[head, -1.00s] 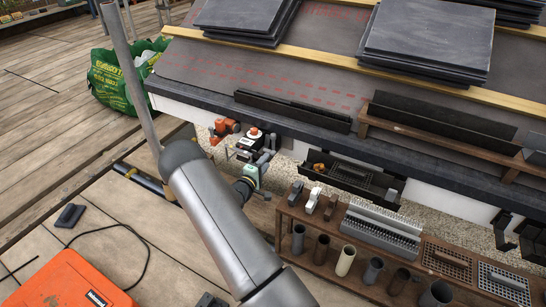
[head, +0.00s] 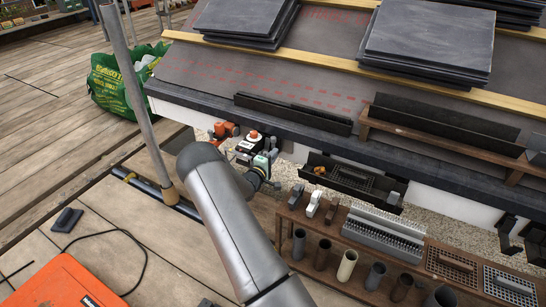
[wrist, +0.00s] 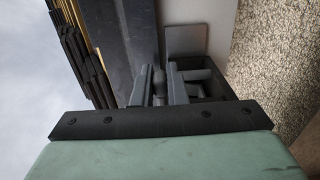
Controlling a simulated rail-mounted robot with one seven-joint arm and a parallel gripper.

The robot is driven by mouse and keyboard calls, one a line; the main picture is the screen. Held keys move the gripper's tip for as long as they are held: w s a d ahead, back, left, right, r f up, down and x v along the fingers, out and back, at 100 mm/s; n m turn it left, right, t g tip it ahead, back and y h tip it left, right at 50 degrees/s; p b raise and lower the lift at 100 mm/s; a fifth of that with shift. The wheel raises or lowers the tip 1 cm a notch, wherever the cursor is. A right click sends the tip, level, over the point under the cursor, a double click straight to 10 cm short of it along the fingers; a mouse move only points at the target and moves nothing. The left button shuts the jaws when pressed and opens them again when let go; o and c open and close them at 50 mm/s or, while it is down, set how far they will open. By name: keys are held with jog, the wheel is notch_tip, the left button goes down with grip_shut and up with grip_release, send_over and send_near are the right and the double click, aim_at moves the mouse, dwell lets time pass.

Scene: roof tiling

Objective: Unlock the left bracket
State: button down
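My gripper (head: 272,155) is at the fascia below the roof edge, left of the open black gutter piece. In the wrist view my two grey fingers (wrist: 160,85) stand apart, with a small grey rounded part between them. I cannot tell whether they touch it. A dark bracket-like part (wrist: 212,86) lies just to the right of the fingers, against the wall. It seems to be the left bracket; its latch is not clear. In the head view my gripper and arm largely hide this spot.
An orange and black device (head: 250,142) stands close left of my gripper. A black gutter piece (head: 355,178) with a mesh is to the right. A wooden rack (head: 335,262) with pipes and a grey comb-like tray is in front. Black brackets (head: 508,232) hang at far right.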

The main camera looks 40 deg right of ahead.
jog(key=shift+r, duration=0.1)
jog(key=n+p, duration=0.1)
jog(key=r+n+p, duration=0.1)
jog(key=n+p, duration=0.1)
jog(key=n, duration=0.1)
jog(key=shift+w+a+r, duration=0.1)
jog(key=shift+r, duration=0.15)
jog(key=n, duration=0.1)
jog(key=n+p, duration=0.1)
jog(key=r+n+p, duration=0.1)
jog(key=shift+w+a+n, duration=0.15)
jog(key=shift+w+n, duration=0.15)
jog(key=shift+n, duration=0.1)
jog(key=n, duration=0.1)
jog(key=n+p, duration=0.1)
jog(key=shift+w+a+r+n+p, duration=0.1)
jog(key=shift+w+r+n+p, duration=0.2)
jog(key=shift+n, duration=0.1)
jog(key=n, duration=0.1)
jog(key=n+p, duration=0.1)
jog(key=w+n, duration=0.1)
jog(key=shift+a+r, duration=0.2)
jog(key=shift+a, duration=0.05)
jog(key=shift+w+a+n+p, duration=0.15)
jog(key=shift+w+n+p, duration=0.15)
jog(key=shift+n, duration=0.75)
jog(key=shift+w+a+n+p, duration=0.1)
jog(key=shift+w+n+p, duration=0.15)
jog(key=shift+n, duration=0.8)
